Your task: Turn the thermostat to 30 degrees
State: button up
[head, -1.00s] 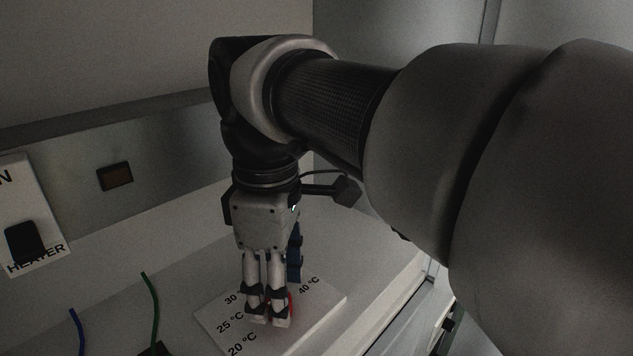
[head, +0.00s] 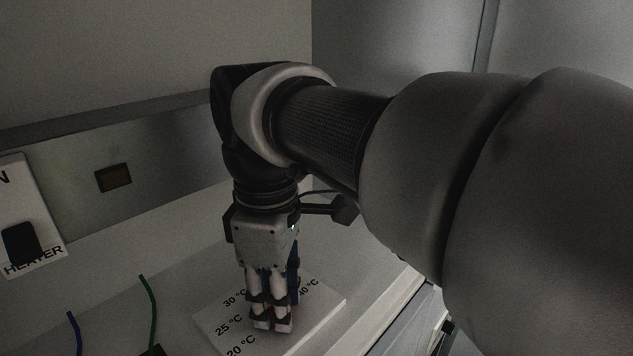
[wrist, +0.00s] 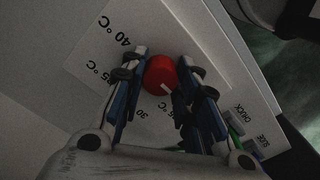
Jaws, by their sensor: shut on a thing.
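The thermostat is a red round knob (wrist: 160,75) on a white plate (head: 318,316) with printed temperature labels. In the wrist view the knob sits between the two fingers of my gripper (wrist: 162,62), which is shut on it. A short white mark on the knob points to the lower right, away from the 40 °C label and toward the side between the 30 label (wrist: 142,113) and a partly covered label. In the head view my gripper (head: 272,325) points straight down over the plate, and its fingers hide the knob.
A green wire (head: 150,305) and a blue wire (head: 75,330) stand left of the plate. The side wall rises behind my arm.

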jog(key=shift+c, duration=1.4)
jog(key=m+p, duration=0.1)
jog(key=m, duration=0.2)
jog(key=shift+r+m+p, duration=0.1)
jog(key=shift+m+p, duration=0.2)
jog(key=shift+m, duration=0.1)
jog(key=m+p, duration=0.1)
jog(key=m, duration=0.2)
jog(key=shift+m, duration=0.4)
jog(key=m+p, duration=0.1)
jog(key=m, duration=0.3)
jog(key=shift+m+p, duration=0.55)
jog(key=shift+m, duration=1.45)
